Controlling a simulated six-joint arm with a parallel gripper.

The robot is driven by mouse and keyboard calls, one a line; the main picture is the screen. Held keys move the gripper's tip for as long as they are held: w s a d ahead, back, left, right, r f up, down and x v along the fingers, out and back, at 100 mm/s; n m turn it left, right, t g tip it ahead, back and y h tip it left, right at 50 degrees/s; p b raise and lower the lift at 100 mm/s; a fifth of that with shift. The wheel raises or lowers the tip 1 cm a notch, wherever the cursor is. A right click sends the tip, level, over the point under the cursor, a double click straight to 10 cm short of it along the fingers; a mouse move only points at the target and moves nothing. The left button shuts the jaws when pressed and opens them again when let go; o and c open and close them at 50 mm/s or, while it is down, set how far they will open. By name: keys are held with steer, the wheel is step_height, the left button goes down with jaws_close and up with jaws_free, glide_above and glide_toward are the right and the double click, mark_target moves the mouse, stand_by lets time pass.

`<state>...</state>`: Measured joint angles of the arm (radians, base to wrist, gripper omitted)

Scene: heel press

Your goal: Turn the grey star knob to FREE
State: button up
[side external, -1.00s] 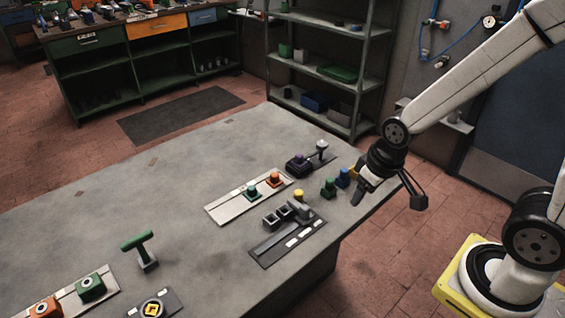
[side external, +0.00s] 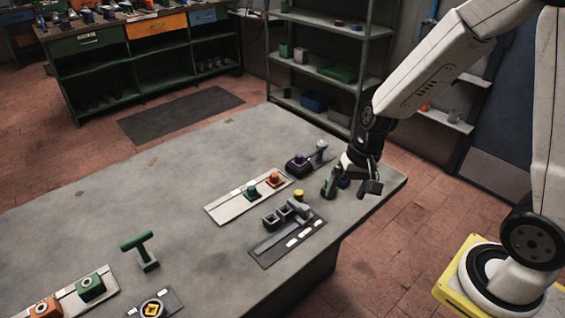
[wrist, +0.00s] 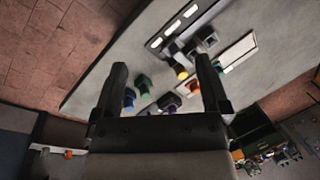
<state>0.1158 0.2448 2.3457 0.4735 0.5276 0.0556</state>
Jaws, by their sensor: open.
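A grey knob (side external: 321,146) stands on a dark plate at the far right part of the bench, beside a dark purple knob (side external: 299,160). It looks like the grey star knob, but its star shape and any FREE mark are too small to read. The purple knob shows in the wrist view (wrist: 168,103), between and below my fingertips; the grey knob is unclear there. My gripper (side external: 350,188) is open and empty, pointing down over the bench's right end, nearer the camera than the grey knob. Its two fingers (wrist: 161,66) stand wide apart in the wrist view.
Green (wrist: 143,84) and blue (wrist: 129,98) knobs lie close under my gripper. A yellow knob (side external: 299,194), a grey slider unit (side external: 288,236) and a pale plate with teal and orange buttons (side external: 226,207) are to the left. The bench's middle (side external: 150,205) is clear.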

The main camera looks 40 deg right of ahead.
steer(key=w+f+m+t+y, duration=0.25)
steer(key=w+m+y, duration=0.25)
steer(key=w+m, duration=0.45)
steer(key=m+t+h, duration=0.6)
steer(key=m+t, duration=0.8)
steer(key=m, duration=0.5)
glide_above(322, 143)
steer(key=s, duration=0.3)
step_height(322, 143, down, 5)
steer(key=shift+s+d, duration=0.15)
steer(key=shift+f, duration=0.1)
steer(key=shift+n+y, duration=0.25)
steer(key=shift+y, duration=0.05)
steer(key=shift+w+f, duration=0.25)
steer(key=shift+f, duration=1.45)
steer(key=shift+w+f, duration=0.2)
steer(key=shift+f, duration=1.5)
steer(key=shift+w+a, duration=0.2)
steer(key=shift+w, duration=0.85)
